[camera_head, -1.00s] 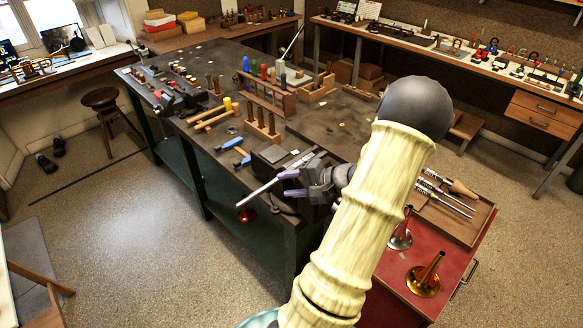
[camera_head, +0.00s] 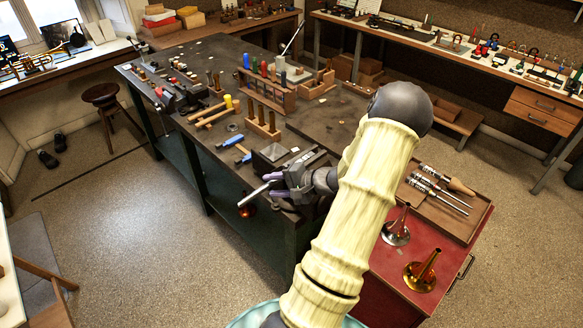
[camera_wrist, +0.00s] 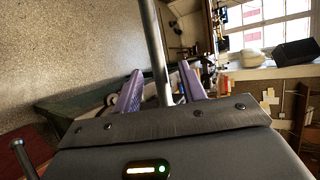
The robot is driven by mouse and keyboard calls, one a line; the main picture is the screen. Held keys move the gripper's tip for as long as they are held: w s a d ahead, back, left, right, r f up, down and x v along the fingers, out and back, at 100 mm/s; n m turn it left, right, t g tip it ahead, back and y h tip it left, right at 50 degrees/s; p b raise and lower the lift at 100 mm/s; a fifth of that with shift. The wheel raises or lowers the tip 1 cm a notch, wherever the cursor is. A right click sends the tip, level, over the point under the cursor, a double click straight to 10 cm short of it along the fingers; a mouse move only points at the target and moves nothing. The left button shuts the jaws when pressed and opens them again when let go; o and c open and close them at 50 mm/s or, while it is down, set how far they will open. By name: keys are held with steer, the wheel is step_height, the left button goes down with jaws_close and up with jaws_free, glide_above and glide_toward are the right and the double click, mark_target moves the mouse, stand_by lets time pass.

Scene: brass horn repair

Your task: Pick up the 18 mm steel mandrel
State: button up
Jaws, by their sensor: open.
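A plain steel rod (camera_head: 250,196), which looks like the mandrel, sticks out past the near edge of the dark workbench, sloping down to the left in the head view. No size mark is readable. My gripper (camera_head: 268,186) is at the rod, with purple fingers on either side of it. In the wrist view the rod (camera_wrist: 155,40) runs between the two open fingers (camera_wrist: 160,72), with a visible gap at each finger. The rod's far part is hidden behind my gripper in the head view, and I cannot tell what supports it.
The workbench (camera_head: 215,140) carries blue-handled hammers (camera_head: 232,141), a wooden rack (camera_head: 262,130) and other tools close by. A red-topped cabinet (camera_head: 390,262) at right holds horn bells (camera_head: 421,272) and a tool tray (camera_head: 455,222).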

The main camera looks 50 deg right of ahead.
steer(key=shift+c, duration=0.2)
jaws_close()
steer(key=shift+r, duration=0.15)
stand_by(0.3)
step_height(320, 180, up, 10)
steer(key=b, duration=0.2)
steer(key=shift+b, duration=0.35)
stand_by(0.5)
